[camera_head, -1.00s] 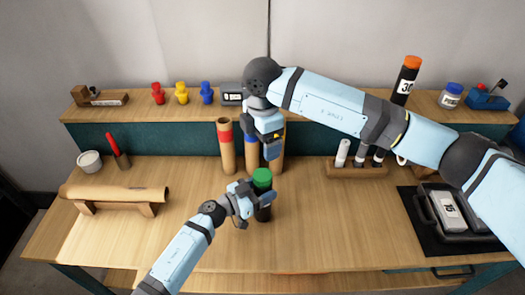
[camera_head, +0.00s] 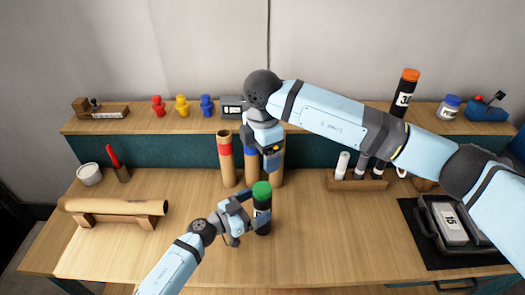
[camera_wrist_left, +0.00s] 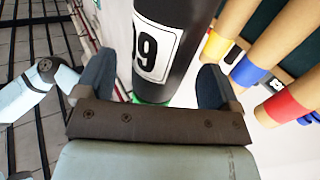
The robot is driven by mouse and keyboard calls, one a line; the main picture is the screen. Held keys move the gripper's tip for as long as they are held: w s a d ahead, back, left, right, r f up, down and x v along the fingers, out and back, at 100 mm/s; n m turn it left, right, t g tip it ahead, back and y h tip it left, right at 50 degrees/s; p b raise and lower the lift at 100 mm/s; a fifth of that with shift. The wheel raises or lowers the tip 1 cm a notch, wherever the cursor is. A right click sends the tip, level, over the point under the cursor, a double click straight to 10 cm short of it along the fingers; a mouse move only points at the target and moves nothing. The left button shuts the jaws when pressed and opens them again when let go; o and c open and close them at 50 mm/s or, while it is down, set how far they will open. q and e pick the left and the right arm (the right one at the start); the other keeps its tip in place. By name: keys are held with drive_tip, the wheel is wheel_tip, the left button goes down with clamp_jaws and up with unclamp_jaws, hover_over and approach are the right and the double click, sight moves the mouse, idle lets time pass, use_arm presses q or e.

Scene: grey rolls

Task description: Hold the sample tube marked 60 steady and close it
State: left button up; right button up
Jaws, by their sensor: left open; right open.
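The sample tube (camera_head: 263,224) is black with a green cap (camera_head: 261,190) on top and stands upright on the table. In the left wrist view the tube (camera_wrist_left: 178,25) appears upside down, its white label partly showing digits that read as 60 when turned over. My left gripper (camera_head: 251,210) is open at the tube, one finger on each side in the wrist view, with a gap visible at the right finger. My right gripper (camera_head: 271,158) is open and empty, pointing down above and behind the tube. Whether the cap is tight cannot be told.
Several cardboard rolls (camera_head: 226,160) with coloured bands stand close behind the tube. A rack (camera_head: 357,181) with white-topped markers, a black tray (camera_head: 420,243) and a roll on a stand (camera_head: 115,206) lie to the sides. A black orange-capped tube (camera_head: 405,94) stands on the shelf. The front table is clear.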

use_arm(q)
drive_tip(key=v, duration=1.1)
